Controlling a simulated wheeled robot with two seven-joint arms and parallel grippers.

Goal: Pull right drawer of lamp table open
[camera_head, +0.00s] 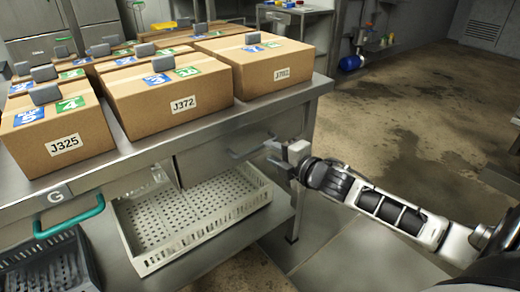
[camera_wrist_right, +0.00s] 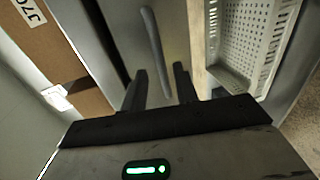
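The metal table (camera_head: 318,86) carries cartons. The handle also shows in the right wrist view (camera_wrist_right: 152,45) as a long bar. My right gripper (camera_head: 272,157) is at the right end of the handle. In the right wrist view its two fingers (camera_wrist_right: 160,72) are apart, with the bar's near end lined up between them; I cannot tell whether they touch it. My left gripper is not in view. No lamp shows on the table.
Several cartons (camera_head: 170,108) cover the tabletop. A teal handle (camera_head: 70,214) is on the left front, beside a G label. A perforated white basket (camera_head: 140,262) sits on the lower shelf under the drawer. The floor (camera_head: 400,125) right of the table is open.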

